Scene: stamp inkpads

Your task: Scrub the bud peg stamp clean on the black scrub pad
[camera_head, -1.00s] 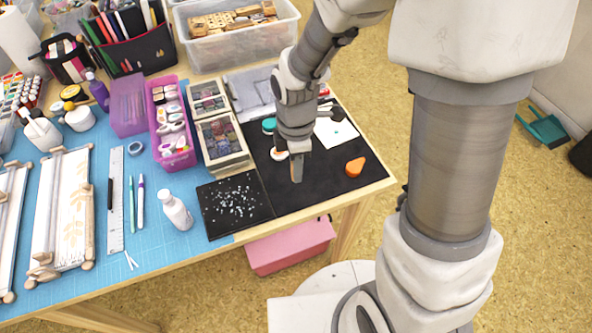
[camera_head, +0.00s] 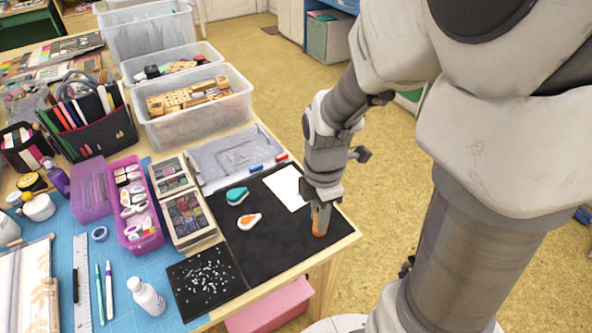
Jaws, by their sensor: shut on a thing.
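My gripper (camera_head: 321,225) points down over the right front part of the dark mat, shut on a slim brown thing that looks like the bud peg stamp (camera_head: 321,216). The fingers hide most of it, and its stamping face is not visible. Orange shows around the fingertips, where an orange drop-shaped piece (camera_head: 319,234) lies; I cannot tell whether the stamp touches it. The black scrub pad (camera_head: 190,277), covered in white specks, lies at the left front of the mat, well left of my gripper.
The dark mat (camera_head: 262,252) bears a teal inkpad (camera_head: 237,195), an orange-and-white inkpad (camera_head: 249,221) and a white paper (camera_head: 287,187). A white bottle (camera_head: 149,299) stands left of the scrub pad. Stamp boxes (camera_head: 187,220) stand behind the pad. The mat between gripper and pad is mostly clear.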

